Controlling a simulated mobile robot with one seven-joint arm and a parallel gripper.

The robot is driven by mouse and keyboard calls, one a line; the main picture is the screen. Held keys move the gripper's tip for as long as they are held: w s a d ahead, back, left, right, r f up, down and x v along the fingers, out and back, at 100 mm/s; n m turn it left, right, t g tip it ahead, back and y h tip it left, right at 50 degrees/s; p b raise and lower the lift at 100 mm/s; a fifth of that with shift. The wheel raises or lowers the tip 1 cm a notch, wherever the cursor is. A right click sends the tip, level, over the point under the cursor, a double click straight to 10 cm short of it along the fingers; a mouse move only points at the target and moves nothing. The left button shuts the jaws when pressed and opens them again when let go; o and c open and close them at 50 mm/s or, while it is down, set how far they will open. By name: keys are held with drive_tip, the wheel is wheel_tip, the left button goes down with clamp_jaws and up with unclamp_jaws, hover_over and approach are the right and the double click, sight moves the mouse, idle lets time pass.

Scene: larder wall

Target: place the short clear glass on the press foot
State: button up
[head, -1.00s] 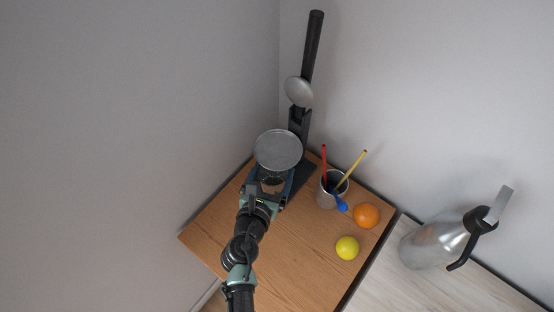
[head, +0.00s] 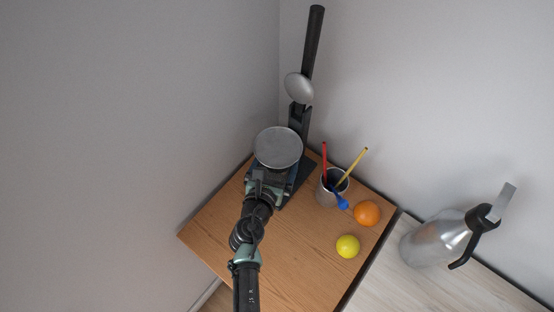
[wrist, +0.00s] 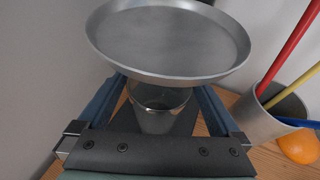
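The short clear glass (wrist: 160,112) is between the two blue fingers of my gripper (wrist: 160,95) in the wrist view. The fingers look shut on its sides, though the dish hides their tips. The glass is upright, below the round metal dish of the press (wrist: 170,40) and over the dark press foot (wrist: 186,125). I cannot tell whether its bottom touches the foot. In the head view my gripper (head: 271,182) reaches in under the dish (head: 278,148), which hides the glass. The foot (head: 303,178) shows right of the dish.
A metal cup (head: 328,196) with a red, a yellow and a blue stick stands right of the press. An orange (head: 367,213) and a yellow-green fruit (head: 347,246) lie nearby. A metal siphon bottle (head: 432,243) stands further right. Walls close in behind and left.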

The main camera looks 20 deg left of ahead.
drive_tip(key=shift+r, duration=0.15)
drive_tip(key=v, duration=1.2)
drive_tip(key=w+d+r+m+t, duration=0.2)
drive_tip(key=w+r+m, duration=0.2)
drive_tip(key=r+m, duration=0.5)
drive_tip(key=w+d+r+m+t+h, duration=0.15)
drive_tip(key=w+r+m, duration=0.35)
drive_tip(key=r, duration=0.9)
drive_tip(key=w+d+r+m+t, duration=0.2)
drive_tip(key=w+r+m, duration=0.2)
drive_tip(key=r+m, duration=0.5)
drive_tip(key=s+d+r+m+t, duration=0.2)
drive_tip(key=s+r+m, duration=0.2)
drive_tip(key=r, duration=0.7)
drive_tip(key=s+d+r+m+t+y, duration=0.1)
drive_tip(key=s+r+m+t, duration=0.2)
drive_tip(key=r, duration=0.8)
drive_tip(key=s+d+r+m+t, duration=0.2)
drive_tip(key=s+r+m, duration=0.3)
drive_tip(key=r, duration=0.6)
drive_tip(key=shift+s+d+m+t+p, duration=0.35)
drive_tip(key=shift+m+t, duration=0.1)
drive_tip(key=shift+m, duration=0.05)
drive_tip(key=shift+y, duration=0.25)
